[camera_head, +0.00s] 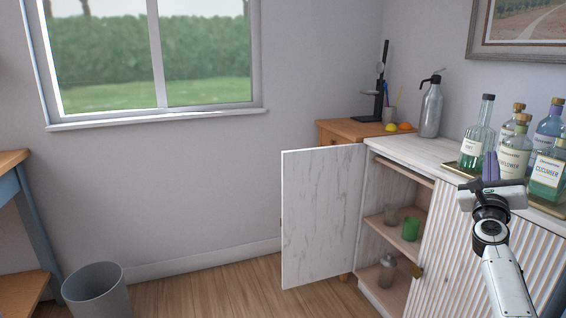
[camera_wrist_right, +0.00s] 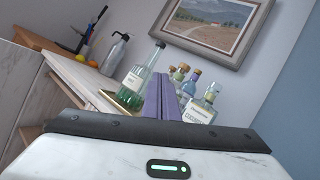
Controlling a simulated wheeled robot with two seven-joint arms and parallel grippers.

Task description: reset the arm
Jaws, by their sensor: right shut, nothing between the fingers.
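My right arm comes in at the lower right of the head view. Its gripper (camera_head: 490,168) is raised in front of the cabinet, with the bottles behind it. The purple fingers (camera_wrist_right: 160,103) are pressed together and empty in the right wrist view. The white ribbed cabinet (camera_head: 405,150) has its left door (camera_head: 322,215) standing wide open. Inside are a green cup (camera_head: 411,228) and a clear glass (camera_head: 391,215) on the middle shelf, and a jar (camera_head: 387,271) on the lower one. My left gripper is not in view.
Several labelled bottles (camera_head: 478,135) stand on a tray on the cabinet top. A grey siphon bottle (camera_head: 431,108) and a wooden side table (camera_head: 350,130) with fruit are behind. A grey bin (camera_head: 97,290) stands at lower left. The floor between bin and door is clear.

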